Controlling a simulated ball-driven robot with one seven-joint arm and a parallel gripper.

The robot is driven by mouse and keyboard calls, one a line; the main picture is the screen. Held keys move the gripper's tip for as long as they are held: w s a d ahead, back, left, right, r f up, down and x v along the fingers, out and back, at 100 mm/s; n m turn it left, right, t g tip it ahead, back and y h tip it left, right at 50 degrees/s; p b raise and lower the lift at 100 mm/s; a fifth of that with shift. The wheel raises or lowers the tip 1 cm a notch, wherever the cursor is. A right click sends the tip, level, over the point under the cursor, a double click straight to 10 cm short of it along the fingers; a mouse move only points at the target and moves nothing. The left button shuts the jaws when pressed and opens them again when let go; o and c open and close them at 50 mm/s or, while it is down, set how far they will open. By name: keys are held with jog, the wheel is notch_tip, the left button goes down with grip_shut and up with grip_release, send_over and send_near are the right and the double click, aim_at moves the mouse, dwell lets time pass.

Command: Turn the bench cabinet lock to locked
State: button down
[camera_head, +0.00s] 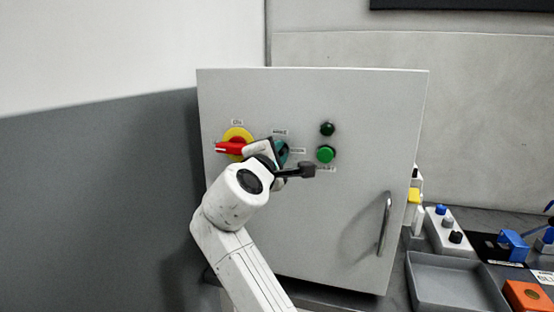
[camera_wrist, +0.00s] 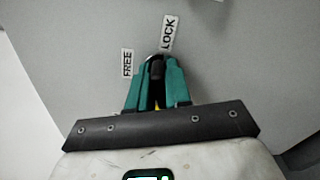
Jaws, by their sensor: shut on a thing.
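The grey bench cabinet (camera_head: 350,220) stands upright with its front toward me. My gripper (camera_head: 282,152) is at the upper middle of this front, and its teal fingers (camera_wrist: 156,78) are shut on the dark lock knob (camera_wrist: 157,68). The fingers cover most of the knob, and in the head view my wrist hides it. In the wrist view a FREE label (camera_wrist: 127,62) is to the upper left of the knob and a LOCK label (camera_wrist: 169,33) is above it, slightly right. I cannot tell which label the knob points to.
A red handle on a yellow disc (camera_head: 238,135) sits just left of my gripper. Two green round fittings (camera_head: 326,154) are to its right. A metal door handle (camera_head: 384,223) is at lower right. A grey tray (camera_head: 455,284) and an orange box (camera_head: 528,295) lie on the bench.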

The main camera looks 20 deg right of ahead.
jog(key=shift+f+m+b, duration=0.2)
jog(key=shift+m+b, duration=0.8)
jog(key=shift+m, duration=1)
jog(key=c, duration=1.1)
grip_release()
jog(key=shift+c, duration=0.2)
jog(key=shift+r, duration=0.1)
jog(key=shift+s, duration=0.1)
jog(key=b+v, duration=0.1)
jog(key=v, duration=0.9)
jog(key=shift+s+a+b, duration=0.25)
jog(key=shift+b, duration=0.15)
